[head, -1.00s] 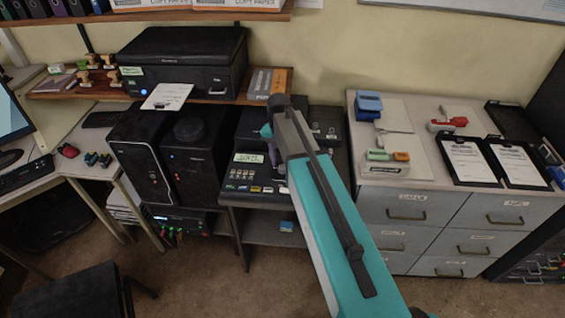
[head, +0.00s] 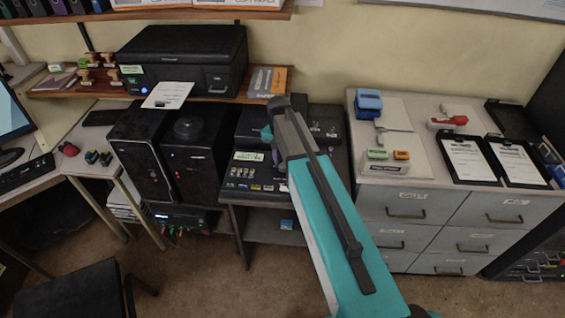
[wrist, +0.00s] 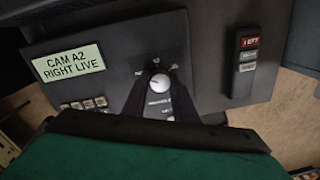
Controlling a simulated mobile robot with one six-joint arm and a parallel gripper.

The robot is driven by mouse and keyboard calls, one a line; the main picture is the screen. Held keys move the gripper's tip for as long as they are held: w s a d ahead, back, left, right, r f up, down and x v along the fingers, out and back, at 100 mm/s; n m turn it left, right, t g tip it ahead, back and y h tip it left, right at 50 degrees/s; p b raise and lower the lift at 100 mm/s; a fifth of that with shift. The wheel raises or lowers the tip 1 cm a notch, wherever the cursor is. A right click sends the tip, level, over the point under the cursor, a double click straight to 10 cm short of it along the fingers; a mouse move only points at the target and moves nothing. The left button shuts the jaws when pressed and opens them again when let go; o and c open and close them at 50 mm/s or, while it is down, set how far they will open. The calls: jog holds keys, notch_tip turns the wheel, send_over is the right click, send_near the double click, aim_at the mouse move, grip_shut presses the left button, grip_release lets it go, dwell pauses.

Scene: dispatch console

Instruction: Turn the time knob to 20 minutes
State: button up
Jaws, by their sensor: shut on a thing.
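A small round white knob (wrist: 160,81) shows in the wrist view on the dark face of the console (wrist: 112,75). Small marks are printed around it, too blurred to read, and its setting cannot be told. My gripper (wrist: 159,86) has its two dark fingers on either side of the knob, shut on it. In the head view my arm reaches over the console (head: 255,186), and it hides the knob and most of the gripper there.
A pale green label (wrist: 68,64) reads "CAM A2 RIGHT LIVE", above small buttons (wrist: 84,104). A raised dark switch block (wrist: 245,62) stands right of the knob. In the head view, a drawer cabinet (head: 409,208) is to the right and a printer (head: 185,60) behind left.

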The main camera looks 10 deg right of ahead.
jog(key=shift+m, duration=0.5)
jog(key=m+b, duration=0.1)
jog(key=m, duration=0.3)
jog(key=shift+m+b, duration=0.3)
jog(key=shift+b, duration=0.1)
jog(key=m+b, duration=0.1)
jog(key=m, duration=0.5)
jog(key=shift+d, duration=0.1)
jog(key=m+b, duration=0.1)
jog(key=m, duration=0.5)
jog(key=shift+s+m+y, duration=0.15)
jog(key=shift+m+y, duration=0.15)
jog(key=shift+y, duration=0.1)
jog(key=m+b, duration=0.1)
jog(key=m, duration=0.4)
jog(key=shift+m, duration=0.3)
jog(key=o, duration=1)
jog(key=shift+o, duration=0.2)
jog(key=shift+r, duration=0.15)
